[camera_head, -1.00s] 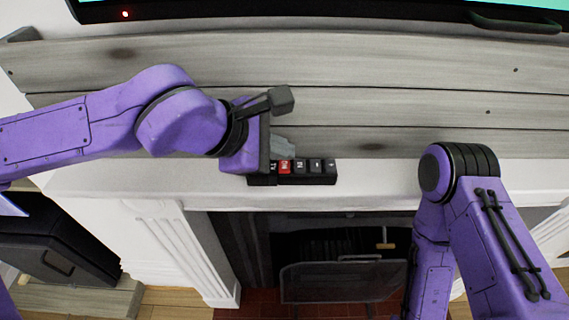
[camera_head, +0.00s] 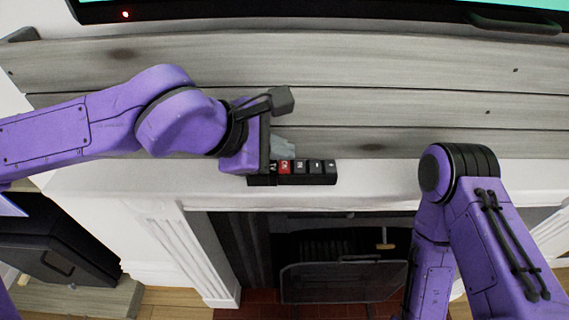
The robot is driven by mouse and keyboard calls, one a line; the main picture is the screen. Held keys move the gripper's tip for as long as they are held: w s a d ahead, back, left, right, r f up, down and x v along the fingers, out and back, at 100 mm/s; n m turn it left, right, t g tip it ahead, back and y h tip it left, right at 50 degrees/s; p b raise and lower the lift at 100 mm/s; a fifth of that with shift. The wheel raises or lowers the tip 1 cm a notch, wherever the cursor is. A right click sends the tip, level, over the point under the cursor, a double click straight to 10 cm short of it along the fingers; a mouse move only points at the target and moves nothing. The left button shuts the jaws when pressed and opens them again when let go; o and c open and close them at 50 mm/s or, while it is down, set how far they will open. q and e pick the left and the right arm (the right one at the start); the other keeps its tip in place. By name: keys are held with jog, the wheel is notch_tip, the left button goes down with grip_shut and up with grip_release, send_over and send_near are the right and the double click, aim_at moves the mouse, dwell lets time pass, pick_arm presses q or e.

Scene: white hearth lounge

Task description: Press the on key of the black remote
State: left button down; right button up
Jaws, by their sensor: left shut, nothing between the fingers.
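The black remote (camera_head: 318,180) lies on the white mantel shelf. Its top has a row of several keys with pale marks; one key is red (camera_head: 285,168), the others black. My left gripper (camera_head: 284,149) is shut and empty, with its grey fingers just behind the remote's left part, close to the red key. I cannot tell whether the fingertips touch a key. The gripper's body covers part of the remote's left end. My right arm stands at the right, bent down in front of the mantel; its gripper is out of view.
A screen (camera_head: 300,10) with a lit red dot hangs above grey wall planks (camera_head: 400,70). The white mantel (camera_head: 380,180) is clear right of the remote. A fireplace with a screen (camera_head: 340,282) is below, and a black box (camera_head: 60,250) stands at lower left.

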aim_at(281, 168)
dwell(0.4)
pick_arm(q)
jog(key=shift+w+f, duration=0.1)
jog(key=shift+f, duration=0.4)
jog(key=shift+f, duration=0.35)
dwell(0.6)
jog(key=shift+r+p, duration=0.8)
jog(key=shift+p, duration=0.05)
notch_tip(281, 168, up, 5)
jog(key=p, duration=0.5)
jog(key=shift+r+p, duration=0.1)
jog(key=shift+p, duration=0.25)
